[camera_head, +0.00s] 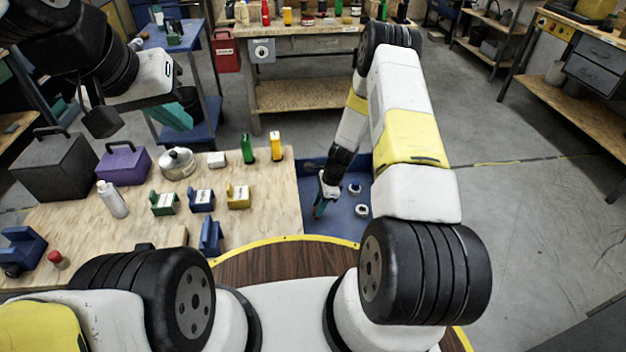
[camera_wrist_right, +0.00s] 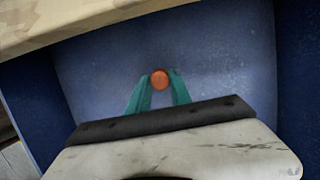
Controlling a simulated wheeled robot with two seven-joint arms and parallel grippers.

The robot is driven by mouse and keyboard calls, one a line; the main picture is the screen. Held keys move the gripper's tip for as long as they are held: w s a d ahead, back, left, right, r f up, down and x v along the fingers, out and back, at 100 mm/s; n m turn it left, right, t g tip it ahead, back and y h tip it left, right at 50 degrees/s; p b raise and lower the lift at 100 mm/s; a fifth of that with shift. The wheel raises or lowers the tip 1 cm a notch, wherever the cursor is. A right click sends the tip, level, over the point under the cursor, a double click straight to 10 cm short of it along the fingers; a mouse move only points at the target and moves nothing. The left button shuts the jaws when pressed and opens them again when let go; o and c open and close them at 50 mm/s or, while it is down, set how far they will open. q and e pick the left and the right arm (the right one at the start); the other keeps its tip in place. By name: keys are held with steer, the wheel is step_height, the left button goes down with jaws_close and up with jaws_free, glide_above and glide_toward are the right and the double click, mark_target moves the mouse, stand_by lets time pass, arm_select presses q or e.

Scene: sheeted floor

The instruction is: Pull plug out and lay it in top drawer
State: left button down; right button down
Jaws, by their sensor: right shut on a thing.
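My right gripper (camera_head: 321,208) reaches down into an open blue drawer (camera_head: 340,228) at the right end of the wooden bench. In the right wrist view its teal fingers (camera_wrist_right: 159,90) are shut on an orange round thing (camera_wrist_right: 160,79), seen end on, which looks like the plug. The blue drawer floor (camera_wrist_right: 220,65) is behind it; whether the thing touches the floor I cannot tell. My left gripper (camera_head: 178,112) hangs at the upper left, away from the bench, its fingers seen from an angle that hides their gap.
The wooden bench (camera_head: 270,200) holds a purple box (camera_head: 123,164), a kettle (camera_head: 177,165), a white bottle (camera_head: 112,199) and several small coloured holders. Open floor (camera_head: 530,200) lies to the right.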

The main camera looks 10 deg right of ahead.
steer(key=shift+f, duration=0.35)
steer(key=c, duration=1.1)
jaws_free()
steer(key=shift+r, duration=0.15)
